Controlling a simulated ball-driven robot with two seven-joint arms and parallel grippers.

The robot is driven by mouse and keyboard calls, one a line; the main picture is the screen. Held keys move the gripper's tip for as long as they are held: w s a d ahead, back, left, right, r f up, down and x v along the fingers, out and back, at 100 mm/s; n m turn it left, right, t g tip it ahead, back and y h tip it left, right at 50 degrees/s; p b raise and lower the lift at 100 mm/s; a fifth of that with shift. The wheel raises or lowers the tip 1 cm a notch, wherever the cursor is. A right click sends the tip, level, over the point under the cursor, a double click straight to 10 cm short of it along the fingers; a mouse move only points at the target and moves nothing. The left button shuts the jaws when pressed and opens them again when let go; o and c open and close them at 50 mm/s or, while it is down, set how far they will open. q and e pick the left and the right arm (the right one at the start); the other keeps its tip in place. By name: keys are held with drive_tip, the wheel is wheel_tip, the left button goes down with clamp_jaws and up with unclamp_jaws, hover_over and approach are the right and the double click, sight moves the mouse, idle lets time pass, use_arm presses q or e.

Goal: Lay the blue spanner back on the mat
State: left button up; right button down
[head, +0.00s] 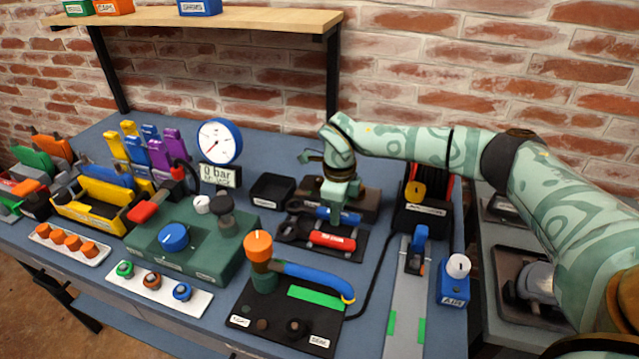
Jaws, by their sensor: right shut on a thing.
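My right gripper (338,215) comes down from its arm over the dark mat (350,253) in the middle of the bench. It points downward and is shut on the blue spanner (351,218), whose blue bar shows on both sides of the fingers. The spanner is at or just above the mat's back part; I cannot tell whether it touches. A red-handled tool (332,240) lies on the mat in front of it. The fingers hide the spanner's middle. My left gripper is not in view.
A dark panel with an orange knob (258,246) and a blue lever (315,280) stands in front of the mat. A green box with a blue dial (173,237) is to the left. A grey rail (405,300) runs at right.

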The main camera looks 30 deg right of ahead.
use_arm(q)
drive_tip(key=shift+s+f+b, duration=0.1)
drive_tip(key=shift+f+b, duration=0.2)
use_arm(e)
drive_tip(key=shift+f, duration=1.05)
drive_tip(key=shift+f, duration=0.15)
drive_tip(key=c, duration=0.8)
unclamp_jaws()
drive_tip(key=shift+w+d+r+p, duration=0.15)
drive_tip(key=shift+r+p, duration=0.45)
drive_tip(key=shift+r, duration=0.3)
wheel_tip(320, 180, up, 6)
drive_tip(key=p, duration=0.5)
drive_tip(key=shift+r, duration=0.2)
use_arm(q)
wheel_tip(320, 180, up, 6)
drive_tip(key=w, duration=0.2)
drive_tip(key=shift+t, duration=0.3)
use_arm(e)
drive_tip(key=shift+f, duration=0.1)
